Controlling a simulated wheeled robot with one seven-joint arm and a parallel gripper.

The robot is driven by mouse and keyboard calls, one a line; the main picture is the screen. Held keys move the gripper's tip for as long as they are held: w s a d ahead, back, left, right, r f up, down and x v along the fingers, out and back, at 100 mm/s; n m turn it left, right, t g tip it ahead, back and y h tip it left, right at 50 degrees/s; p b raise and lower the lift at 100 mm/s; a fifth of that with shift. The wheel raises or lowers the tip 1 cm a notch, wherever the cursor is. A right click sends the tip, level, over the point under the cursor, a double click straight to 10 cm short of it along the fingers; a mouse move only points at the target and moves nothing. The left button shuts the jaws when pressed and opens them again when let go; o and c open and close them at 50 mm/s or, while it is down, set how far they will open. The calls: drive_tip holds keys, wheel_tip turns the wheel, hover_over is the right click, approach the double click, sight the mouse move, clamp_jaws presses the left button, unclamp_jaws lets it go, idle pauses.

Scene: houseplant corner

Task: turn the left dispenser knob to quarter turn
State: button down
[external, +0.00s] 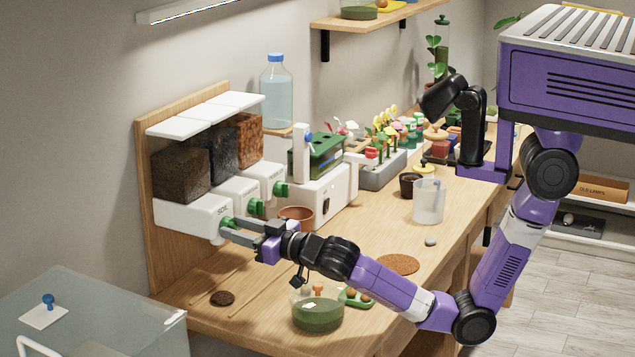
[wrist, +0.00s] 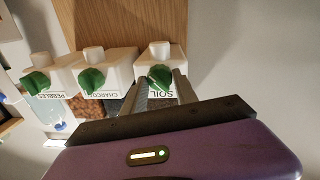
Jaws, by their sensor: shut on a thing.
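The left dispenser (external: 186,217), marked SOIL, is a white box under a clear bin of dark soil on a wooden backboard. Its green knob (external: 226,223) is on the front. My gripper (external: 231,230) reaches in from the right, its two grey fingers shut on this knob. In the wrist view, which is upside down, the SOIL knob (wrist: 160,76) is at the right, between the fingertips (wrist: 161,84). The fingers cover part of the knob and label, and I cannot tell the knob's exact angle.
The charcoal knob (wrist: 92,79) and pebbles knob (wrist: 36,83) are close beside it. A terracotta pot (external: 297,215) stands behind my gripper. A glass bowl with green contents (external: 318,314) and a dark disc (external: 222,298) are on the bench nearer the camera.

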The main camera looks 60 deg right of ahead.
drive_tip(key=n+p, duration=0.1)
drive_tip(key=n, duration=0.3)
drive_tip(key=shift+n, duration=0.4)
drive_tip(key=shift+n+t+y+p, duration=0.3)
drive_tip(key=shift+n+p, duration=0.65)
drive_tip(key=shift+n, duration=1.45)
drive_tip(key=c, duration=1)
unclamp_jaws()
drive_tip(key=shift+f, duration=0.1)
drive_tip(key=shift+o, duration=0.2)
drive_tip(key=s+b, duration=0.1)
drive_tip(key=s, duration=0.6)
drive_tip(key=shift+s+a+f, duration=0.15)
drive_tip(key=shift+s+f, duration=0.1)
drive_tip(key=shift+s, duration=0.15)
